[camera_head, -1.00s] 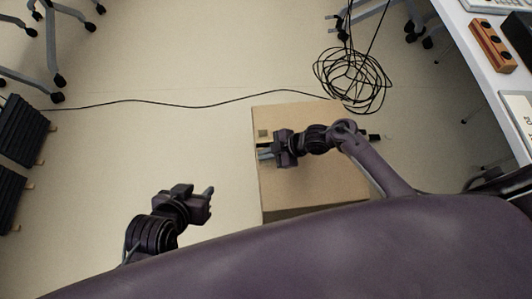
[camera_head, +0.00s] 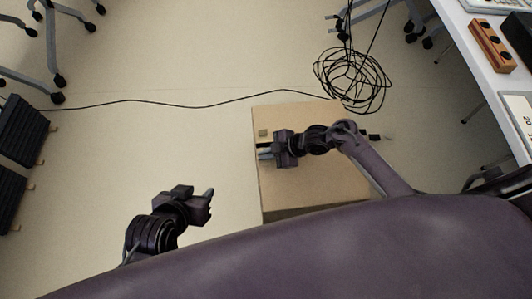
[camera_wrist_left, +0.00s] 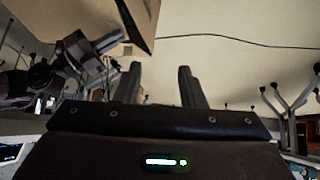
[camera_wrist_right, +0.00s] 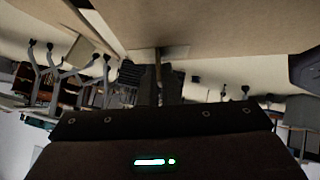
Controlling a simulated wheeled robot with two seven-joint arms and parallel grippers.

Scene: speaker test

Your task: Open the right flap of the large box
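The large cardboard box (camera_head: 350,180) stands on the floor at the centre of the head view. Its top looks closed, with the near part hidden behind my body. In the left wrist view, part of the box (camera_wrist_left: 140,18) shows at the top. My right gripper (camera_head: 264,150) is at the box's left edge, its fingers pointing left. In the right wrist view its fingers (camera_wrist_right: 160,88) are close together with a thin strip between them; whether they grip it is unclear. My left gripper (camera_head: 210,199) is open and empty, left of the box and apart from it.
A tangled black cable (camera_head: 352,80) lies behind the box, with one strand running left across the floor. Chair legs (camera_head: 50,45) stand at the far left. A white table (camera_head: 475,55) is at the right.

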